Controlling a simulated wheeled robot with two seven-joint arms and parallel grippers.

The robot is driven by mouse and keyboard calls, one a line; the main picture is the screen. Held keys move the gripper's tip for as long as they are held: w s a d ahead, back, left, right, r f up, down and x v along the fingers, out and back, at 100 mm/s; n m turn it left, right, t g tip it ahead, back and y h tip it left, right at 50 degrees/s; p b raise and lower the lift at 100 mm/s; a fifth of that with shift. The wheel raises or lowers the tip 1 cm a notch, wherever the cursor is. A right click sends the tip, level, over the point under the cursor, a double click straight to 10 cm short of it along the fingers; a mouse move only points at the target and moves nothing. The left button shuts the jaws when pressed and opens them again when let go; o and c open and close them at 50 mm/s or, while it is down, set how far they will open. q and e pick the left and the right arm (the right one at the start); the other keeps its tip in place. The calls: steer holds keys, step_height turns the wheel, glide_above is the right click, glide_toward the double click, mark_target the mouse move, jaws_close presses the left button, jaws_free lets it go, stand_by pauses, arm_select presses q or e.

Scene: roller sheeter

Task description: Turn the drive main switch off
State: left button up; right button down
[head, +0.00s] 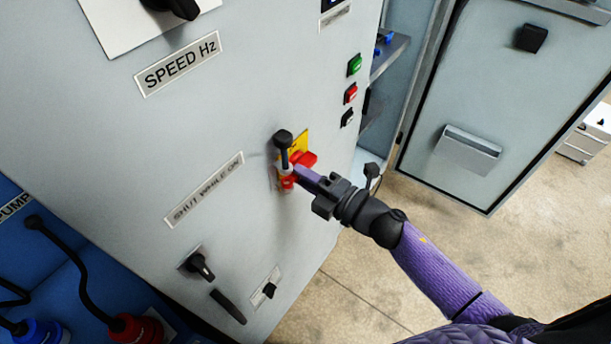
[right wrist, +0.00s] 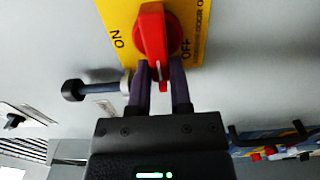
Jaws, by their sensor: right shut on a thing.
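The red drive main switch (right wrist: 155,30) sits on a yellow plate (right wrist: 118,14) in the right wrist view. Its handle runs up and down in that picture, with the ON mark on the left and the OFF mark on the right. In the head view the switch (head: 306,159) is partly covered by my gripper. My right gripper (right wrist: 160,82) has its two purple fingers on either side of the handle's near end and is shut on it. It also shows in the head view (head: 297,172). My left gripper is not in view.
A black-knobbed rod (right wrist: 75,90) stands out beside the left finger. Green (head: 355,65) and red (head: 351,94) buttons are up and right on the grey cabinet (head: 220,130). A black lever (head: 228,306) is lower left. An open cabinet door (head: 490,100) stands at right over bare floor.

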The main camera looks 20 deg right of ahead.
stand_by(0.4)
steer(key=c, duration=0.5)
jaws_free()
steer(key=shift+c, duration=0.2)
steer(key=v, duration=1)
steer(key=shift+b, duration=0.45)
